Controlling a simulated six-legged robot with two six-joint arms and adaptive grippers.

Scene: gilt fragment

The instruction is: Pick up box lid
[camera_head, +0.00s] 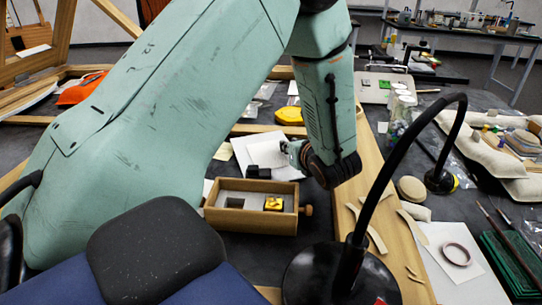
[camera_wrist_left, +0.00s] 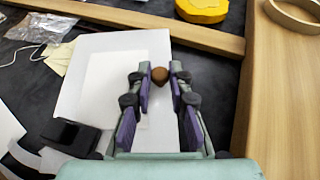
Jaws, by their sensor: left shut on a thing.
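My left gripper (camera_head: 293,152) hangs above the white sheets behind the wooden tray. In the left wrist view its fingers (camera_wrist_left: 160,88) are shut on a small brown rounded piece (camera_wrist_left: 160,75), which looks like a knob. I cannot tell whether it belongs to the box lid; no lid is clearly seen. The wooden tray (camera_head: 250,226) holds a dark square piece (camera_head: 235,203) and a yellow piece (camera_head: 273,203). A small black box (camera_head: 258,172) stands behind the tray, and it also shows in the wrist view (camera_wrist_left: 75,137). My right gripper is not in view.
White sheets (camera_head: 240,150) lie under the gripper. A black lamp (camera_head: 330,275) with a curved neck stands front right. Wooden boards (camera_head: 375,190) edge the dark table. A yellow object (camera_head: 289,115) lies farther back. A round tan piece (camera_head: 411,188) lies right.

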